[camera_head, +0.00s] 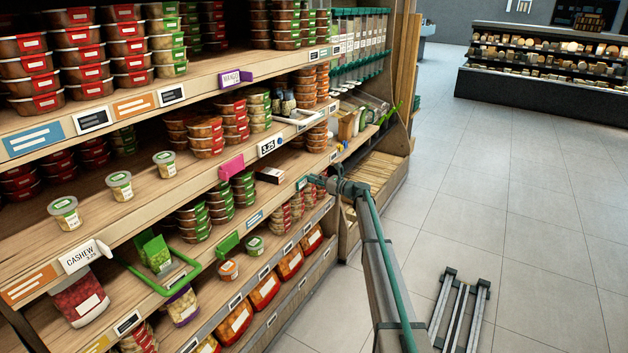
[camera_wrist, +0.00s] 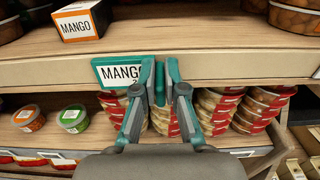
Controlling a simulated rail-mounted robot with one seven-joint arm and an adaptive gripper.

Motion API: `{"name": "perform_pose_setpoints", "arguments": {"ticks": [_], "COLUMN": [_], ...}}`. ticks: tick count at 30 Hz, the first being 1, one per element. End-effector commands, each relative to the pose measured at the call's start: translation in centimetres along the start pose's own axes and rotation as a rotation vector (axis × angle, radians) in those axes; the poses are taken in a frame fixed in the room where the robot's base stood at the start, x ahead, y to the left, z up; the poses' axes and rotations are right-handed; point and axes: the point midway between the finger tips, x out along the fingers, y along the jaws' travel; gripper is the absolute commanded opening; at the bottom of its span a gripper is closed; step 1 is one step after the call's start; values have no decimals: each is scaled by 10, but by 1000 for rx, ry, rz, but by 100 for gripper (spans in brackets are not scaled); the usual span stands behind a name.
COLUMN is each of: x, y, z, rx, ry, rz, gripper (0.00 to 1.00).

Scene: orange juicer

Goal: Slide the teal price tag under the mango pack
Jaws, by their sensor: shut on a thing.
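The teal price tag (camera_wrist: 116,75), lettered MANGO, sits on the front edge of a shelf in the wrist view. My gripper (camera_wrist: 160,78) is closed at the tag's right end, with a teal piece between its fingers. The left finger covers part of the lettering. The mango pack (camera_wrist: 83,22), a small black, white and orange box, stands on the shelf above, up and left of the tag. In the head view the tag (camera_head: 301,183) shows small beside my gripper (camera_head: 315,181), and the mango pack (camera_head: 270,174) lies to their left.
A green frame handle (camera_head: 190,280) sticks out at the lower left. The aisle floor (camera_head: 500,200) at right is mostly clear.

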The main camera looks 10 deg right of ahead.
Motion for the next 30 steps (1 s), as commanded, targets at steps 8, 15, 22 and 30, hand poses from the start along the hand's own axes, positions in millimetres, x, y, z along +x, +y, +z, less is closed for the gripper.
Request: {"name": "perform_pose_setpoints", "arguments": {"ticks": [8, 15, 22, 30], "x": [-1, -2, 0, 0], "y": [11, 64, 76, 75], "z": [0, 0, 0, 0], "rx": [0, 0, 0, 0], "ry": [0, 1, 1, 1], "rz": [1, 4, 0, 0], "gripper": [0, 0, 0, 25]}}
